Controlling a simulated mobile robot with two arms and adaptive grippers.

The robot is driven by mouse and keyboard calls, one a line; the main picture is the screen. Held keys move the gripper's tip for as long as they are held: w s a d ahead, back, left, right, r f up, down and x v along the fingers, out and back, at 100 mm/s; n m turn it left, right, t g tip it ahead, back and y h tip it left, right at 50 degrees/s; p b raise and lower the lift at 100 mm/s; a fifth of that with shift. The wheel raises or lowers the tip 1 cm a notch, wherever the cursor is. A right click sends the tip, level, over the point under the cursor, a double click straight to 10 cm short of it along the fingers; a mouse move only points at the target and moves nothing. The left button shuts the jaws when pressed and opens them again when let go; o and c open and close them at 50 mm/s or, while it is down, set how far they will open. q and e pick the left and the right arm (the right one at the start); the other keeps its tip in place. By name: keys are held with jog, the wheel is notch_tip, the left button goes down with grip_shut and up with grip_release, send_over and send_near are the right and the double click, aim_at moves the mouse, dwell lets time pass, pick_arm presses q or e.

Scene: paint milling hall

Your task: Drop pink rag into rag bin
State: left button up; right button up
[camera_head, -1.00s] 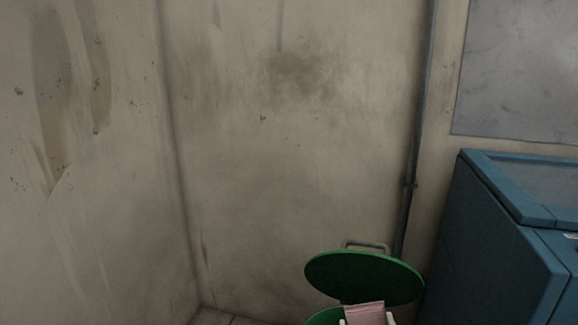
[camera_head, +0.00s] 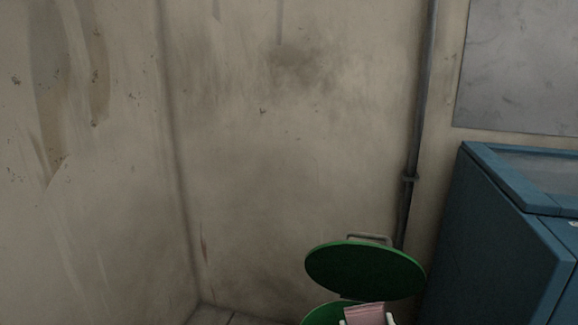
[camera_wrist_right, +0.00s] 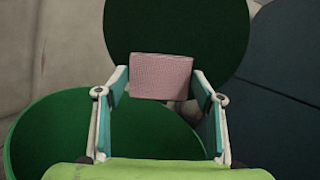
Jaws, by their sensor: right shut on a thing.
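The pink rag (camera_head: 364,312) is at the bottom of the head view, in front of the green rag bin. My right gripper (camera_head: 366,318) is shut on it; only its fingertips show there. In the right wrist view the rag (camera_wrist_right: 161,77) sits between the two fingers of the right gripper (camera_wrist_right: 161,85). The rag bin (camera_head: 318,316) is green and its round lid (camera_head: 366,270) stands raised behind the rag. In the wrist view the bin's open mouth (camera_wrist_right: 40,130) lies below and around the gripper, and the lid (camera_wrist_right: 180,28) rises behind. My left gripper is not in view.
A blue cabinet-like machine (camera_head: 490,245) stands close to the right of the bin. A grey pipe (camera_head: 413,150) runs down the stained wall (camera_head: 290,150) behind the bin. Bare floor (camera_head: 213,317) shows in the corner left of the bin.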

jog(key=o, duration=1)
jog(key=shift+o, duration=0.2)
jog(key=shift+s+f, duration=0.1)
jog(key=shift+s, duration=0.05)
jog(key=v, duration=1.1)
jog(key=shift+s, duration=0.4)
jog(key=shift+f, duration=0.1)
